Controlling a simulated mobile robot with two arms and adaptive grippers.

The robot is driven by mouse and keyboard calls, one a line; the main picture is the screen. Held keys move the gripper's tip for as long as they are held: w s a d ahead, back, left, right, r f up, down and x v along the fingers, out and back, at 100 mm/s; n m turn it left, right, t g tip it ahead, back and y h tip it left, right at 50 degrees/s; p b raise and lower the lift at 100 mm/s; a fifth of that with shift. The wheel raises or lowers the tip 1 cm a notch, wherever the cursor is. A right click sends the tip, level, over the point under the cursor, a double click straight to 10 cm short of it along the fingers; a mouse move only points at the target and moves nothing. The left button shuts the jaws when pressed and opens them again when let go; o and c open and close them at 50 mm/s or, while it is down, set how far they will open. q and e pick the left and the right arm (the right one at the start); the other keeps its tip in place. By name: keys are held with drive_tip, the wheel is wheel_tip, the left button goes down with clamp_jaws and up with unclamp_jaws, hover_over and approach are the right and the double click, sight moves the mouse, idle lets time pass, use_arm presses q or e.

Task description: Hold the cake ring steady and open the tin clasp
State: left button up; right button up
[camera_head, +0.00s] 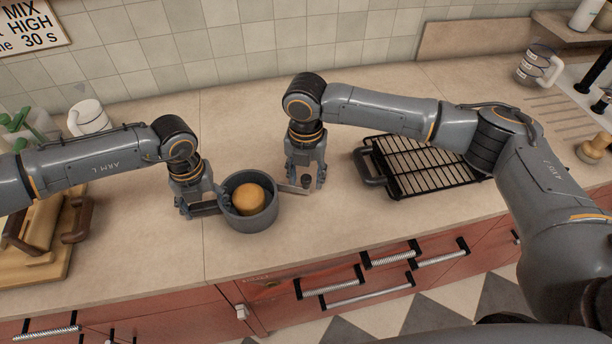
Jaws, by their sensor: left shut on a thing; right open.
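The cake ring (262,219) is a dark grey round tin standing on the counter left of centre, with a golden-brown cake (248,198) inside. My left gripper (205,207) is shut on the ring at its left side. The tin clasp (292,189) is a light strip sticking out from the ring's right side, with a small dark end. My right gripper (306,184) points down with its fingers open at the outer end of the clasp. Whether the fingers touch it I cannot tell.
A black wire rack (420,165) lies to the right. A wooden board (45,265) with dark handles is at the far left.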

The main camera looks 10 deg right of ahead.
drive_tip(key=shift+f, duration=0.3)
clamp_jaws()
drive_tip(key=shift+w, duration=0.1)
drive_tip(key=w+n, duration=0.1)
drive_tip(key=n, duration=0.2)
drive_tip(key=w+n, duration=0.1)
drive_tip(key=n, duration=0.1)
drive_tip(key=shift+w+d, duration=0.2)
drive_tip(key=shift+w, duration=0.15)
unclamp_jaws()
